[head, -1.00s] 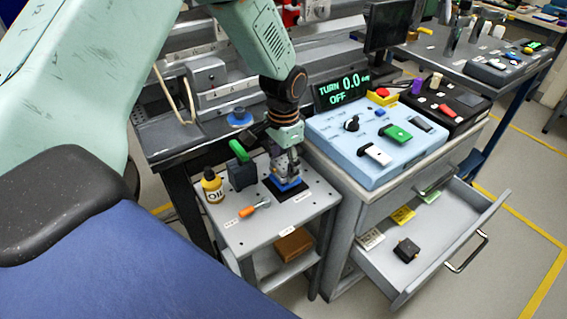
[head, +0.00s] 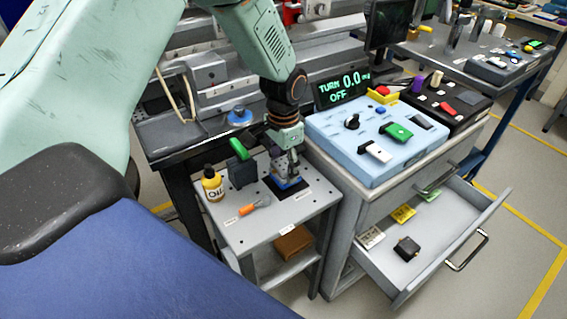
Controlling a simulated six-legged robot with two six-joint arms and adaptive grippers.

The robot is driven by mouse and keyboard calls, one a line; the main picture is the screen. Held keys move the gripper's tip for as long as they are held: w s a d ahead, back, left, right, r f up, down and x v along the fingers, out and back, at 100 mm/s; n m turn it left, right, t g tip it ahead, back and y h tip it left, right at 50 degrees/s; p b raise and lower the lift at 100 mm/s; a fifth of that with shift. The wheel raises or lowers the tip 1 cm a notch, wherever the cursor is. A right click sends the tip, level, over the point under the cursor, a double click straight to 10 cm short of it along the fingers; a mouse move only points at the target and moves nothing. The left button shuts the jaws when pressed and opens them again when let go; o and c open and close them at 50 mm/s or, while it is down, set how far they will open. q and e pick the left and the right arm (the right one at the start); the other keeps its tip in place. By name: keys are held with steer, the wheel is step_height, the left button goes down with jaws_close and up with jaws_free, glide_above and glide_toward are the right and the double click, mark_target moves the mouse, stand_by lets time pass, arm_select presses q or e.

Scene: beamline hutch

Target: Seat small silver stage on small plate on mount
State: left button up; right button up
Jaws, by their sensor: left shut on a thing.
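My left gripper (head: 288,168) points down over the small cart at the centre of the head view. It is shut on the small silver stage (head: 290,181), which shows only as a small grey piece below the fingers. A little blue (head: 281,185) shows at the stage's foot, perhaps the small plate or mount. A flat black base (head: 304,191) lies under it on the cart top. The gripper hides much of this spot, and I cannot tell whether the stage touches the plate. My right gripper is not in view.
On the cart top (head: 257,226) stand a yellow oil bottle (head: 213,187), a dark block (head: 241,173) with a green part, and an orange-handled screwdriver (head: 250,208). A blue control box (head: 370,150) stands right, above an open drawer (head: 420,270).

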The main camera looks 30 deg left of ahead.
arm_select(q)
steer(key=shift+f, duration=0.1)
steer(key=o, duration=1.6)
step_height(320, 180, up, 12)
